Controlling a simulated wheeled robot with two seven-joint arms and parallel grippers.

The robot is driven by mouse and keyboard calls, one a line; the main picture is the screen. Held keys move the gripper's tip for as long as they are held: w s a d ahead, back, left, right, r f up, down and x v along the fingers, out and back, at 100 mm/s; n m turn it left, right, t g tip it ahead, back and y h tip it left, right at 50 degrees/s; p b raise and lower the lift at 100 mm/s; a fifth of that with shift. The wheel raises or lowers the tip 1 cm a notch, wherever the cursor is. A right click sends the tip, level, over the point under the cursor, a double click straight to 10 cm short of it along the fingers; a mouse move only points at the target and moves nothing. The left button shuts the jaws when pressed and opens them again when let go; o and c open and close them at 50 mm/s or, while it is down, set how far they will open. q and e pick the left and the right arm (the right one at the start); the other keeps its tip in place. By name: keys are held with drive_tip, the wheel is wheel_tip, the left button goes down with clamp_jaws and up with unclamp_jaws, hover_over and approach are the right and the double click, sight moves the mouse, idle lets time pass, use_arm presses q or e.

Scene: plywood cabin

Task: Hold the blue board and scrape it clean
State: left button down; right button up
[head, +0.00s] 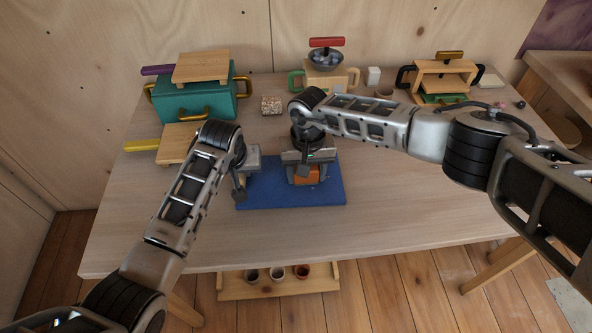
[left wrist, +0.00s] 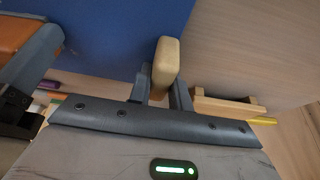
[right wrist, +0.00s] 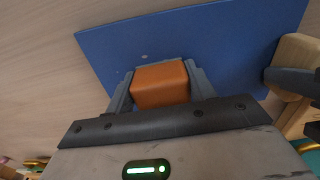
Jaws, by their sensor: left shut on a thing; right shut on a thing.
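The blue board (head: 275,195) lies flat on the table in front of me; it also shows in the left wrist view (left wrist: 110,25) and the right wrist view (right wrist: 225,45). My left gripper (head: 242,182) is shut on a pale wooden handle (left wrist: 165,62) at the board's left edge. Whether the block touches the board I cannot tell. A small pale speck shows on the board in the right wrist view.
A teal box (head: 195,106) with a wooden board on it stands back left. A wooden board with a yellow handle (head: 143,145) lies left of my left gripper. A bowl on a wooden stand and a wooden rack (head: 443,68) stand behind. The table's front right is clear.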

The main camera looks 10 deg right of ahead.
sight(325, 177)
drive_tip(key=d, duration=0.4)
drive_tip(key=shift+s+d, duration=0.15)
drive_tip(key=shift+d, duration=0.25)
drive_tip(key=shift+a, duration=4.1)
drive_tip(key=shift+w+a, duration=0.1)
drive_tip(key=shift+w, duration=0.35)
drive_tip(key=shift+w+d, duration=0.2)
drive_tip(key=shift+w, duration=0.1)
drive_tip(key=shift+s+d, duration=0.15)
drive_tip(key=shift+d, duration=1.85)
drive_tip(key=shift+s+d, duration=0.1)
drive_tip(key=shift+d, duration=1.9)
drive_tip(key=shift+w+a, duration=0.2)
drive_tip(key=shift+a, duration=4.05)
drive_tip(key=r, duration=0.3)
drive_tip(key=shift+d+r, duration=0.1)
drive_tip(key=shift+d, duration=0.1)
wheel_tip(325, 177, up, 5)
drive_tip(key=shift+f, duration=0.1)
